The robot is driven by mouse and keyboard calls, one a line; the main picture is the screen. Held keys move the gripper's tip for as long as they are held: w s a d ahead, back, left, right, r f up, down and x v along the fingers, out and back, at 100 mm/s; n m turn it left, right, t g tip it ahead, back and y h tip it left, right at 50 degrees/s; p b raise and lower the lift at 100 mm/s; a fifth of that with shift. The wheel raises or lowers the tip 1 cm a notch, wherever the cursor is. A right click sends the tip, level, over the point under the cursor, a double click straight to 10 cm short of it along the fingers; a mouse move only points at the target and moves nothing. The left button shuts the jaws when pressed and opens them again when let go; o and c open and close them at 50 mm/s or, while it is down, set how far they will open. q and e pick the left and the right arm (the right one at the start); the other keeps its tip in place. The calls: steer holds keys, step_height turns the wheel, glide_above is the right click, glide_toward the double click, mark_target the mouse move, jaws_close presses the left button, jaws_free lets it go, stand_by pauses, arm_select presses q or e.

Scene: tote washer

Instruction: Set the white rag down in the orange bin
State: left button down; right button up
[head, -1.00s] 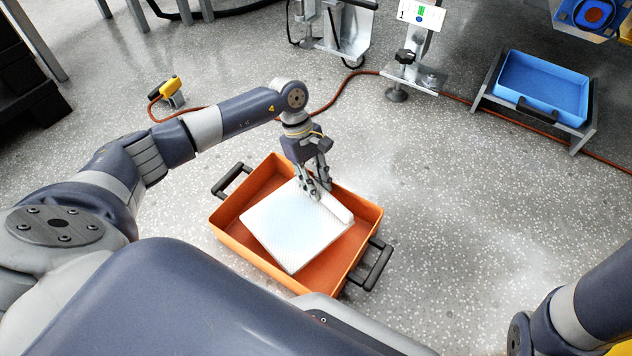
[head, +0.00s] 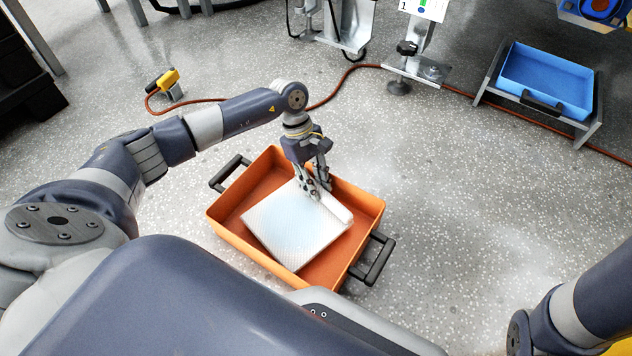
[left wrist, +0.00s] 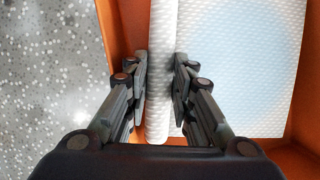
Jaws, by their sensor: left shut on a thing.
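The white rag (head: 296,226) is a flat, textured sheet with a rolled or folded edge, inside the orange bin (head: 228,236). My left gripper (head: 317,192) points down into the bin and is shut on the rag's rolled edge. In the left wrist view the fingers (left wrist: 160,95) stand on either side of the rolled edge of the rag (left wrist: 245,70), with the orange wall (left wrist: 118,30) beside it. Whether the rag touches the bin floor everywhere, I cannot tell. My right gripper is out of view; only part of that arm shows at the lower right.
The bin has black handles (head: 372,259) at two ends and stands on speckled floor. A blue tray (head: 545,80) sits on a metal stand at the upper right. An orange hose (head: 335,88) crosses the floor behind the bin. A yellow-and-black device (head: 165,82) stands at the upper left. Floor to the right is clear.

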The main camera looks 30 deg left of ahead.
arm_select(q)
steer(key=shift+f+b, duration=0.45)
steer(key=shift+f, duration=1.1)
steer(key=c, duration=1.3)
jaws_free()
steer(key=shift+f, duration=0.1)
steer(key=shift+o, duration=0.4)
steer(key=o, duration=1.1)
steer(key=shift+w, duration=0.1)
